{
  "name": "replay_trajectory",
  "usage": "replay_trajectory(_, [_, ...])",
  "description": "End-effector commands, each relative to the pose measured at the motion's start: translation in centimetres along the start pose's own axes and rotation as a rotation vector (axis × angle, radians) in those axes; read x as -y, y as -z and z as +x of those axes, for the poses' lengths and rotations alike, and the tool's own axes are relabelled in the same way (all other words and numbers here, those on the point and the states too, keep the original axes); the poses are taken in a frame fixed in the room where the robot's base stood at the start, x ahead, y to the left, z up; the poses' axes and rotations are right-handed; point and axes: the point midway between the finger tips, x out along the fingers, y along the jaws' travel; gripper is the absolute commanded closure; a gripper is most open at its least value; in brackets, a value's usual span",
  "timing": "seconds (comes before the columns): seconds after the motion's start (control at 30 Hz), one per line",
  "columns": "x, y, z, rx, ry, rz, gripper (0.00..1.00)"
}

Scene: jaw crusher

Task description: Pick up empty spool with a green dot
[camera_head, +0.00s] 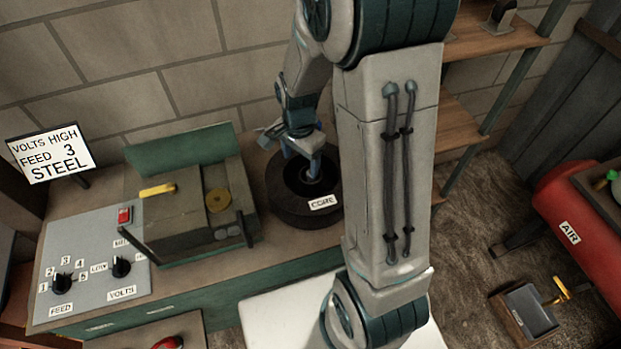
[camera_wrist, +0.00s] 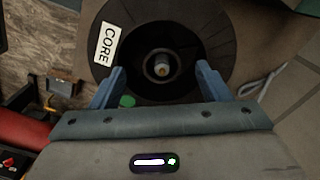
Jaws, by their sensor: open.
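A dark round spool (camera_head: 290,214) with a white "CORE" label lies on the bench at the wall, right of the grey machine. It also fills the upper middle of the wrist view (camera_wrist: 205,30), with a hub and central pin in its dark middle. A green dot (camera_wrist: 127,101) shows at the spool's lower left in the wrist view. My gripper (camera_wrist: 162,82) is open, its two blue fingers on either side of the spool's centre with nothing between them gripped. In the head view my gripper (camera_head: 308,160) is over the spool. Whether the fingers touch it I cannot tell.
A grey-green machine (camera_head: 185,215) with a yellow handle stands left of the spool. A control panel (camera_head: 90,262) with knobs is at the left. Wooden shelves (camera_head: 462,136) and a red air tank (camera_head: 575,225) are at the right. My arm hides part of the bench.

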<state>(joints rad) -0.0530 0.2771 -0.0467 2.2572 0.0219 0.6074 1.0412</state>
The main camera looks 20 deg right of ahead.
Motion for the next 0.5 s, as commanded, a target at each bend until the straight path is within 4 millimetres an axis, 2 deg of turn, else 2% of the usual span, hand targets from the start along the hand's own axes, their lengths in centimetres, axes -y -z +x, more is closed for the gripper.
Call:
replay_trajectory(0.1, [-0.1, -0.1, 2.2, 0.003, -0.006, -0.001, 0.30])
replay_trajectory(0.3, [-0.2, 0.0, 5.3, 0.003, -0.005, -0.001, 0.30])
replay_trajectory(0.5, [-0.1, 0.0, 7.0, 0.001, -0.001, -0.002, 0.30])
